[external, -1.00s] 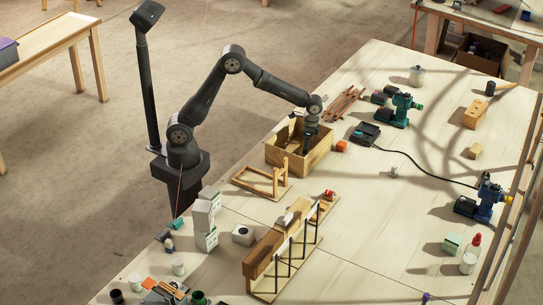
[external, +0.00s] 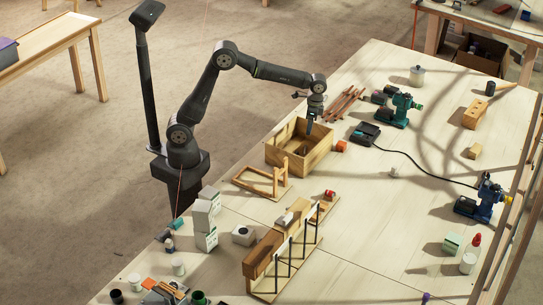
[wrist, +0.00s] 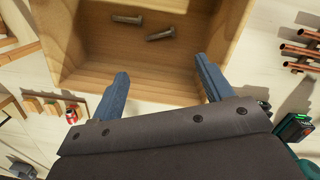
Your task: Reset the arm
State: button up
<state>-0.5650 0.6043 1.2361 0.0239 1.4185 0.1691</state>
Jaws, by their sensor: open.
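My gripper (external: 312,124) is raised above the right side of an open wooden box (external: 287,157) on the workbench. In the wrist view my gripper (wrist: 165,80) shows two blue-grey fingers spread wide apart with nothing between them. The wooden box (wrist: 72,50) fills the upper middle of that view. Two metal bolts (wrist: 160,34) lie loose on its floor, apart from the fingers.
The bench's middle right is mostly clear.

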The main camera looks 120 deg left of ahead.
aim_at(305, 149)
jog(key=f, duration=0.4)
jog(key=s+f, duration=0.1)
jog(key=f, duration=0.7)
jog(key=shift+s+d+f, duration=0.25)
jog(key=shift+d, duration=0.05)
notch_tip(305, 149, up, 3)
jog(key=shift+f, duration=0.15)
jog(key=shift+r, duration=0.6)
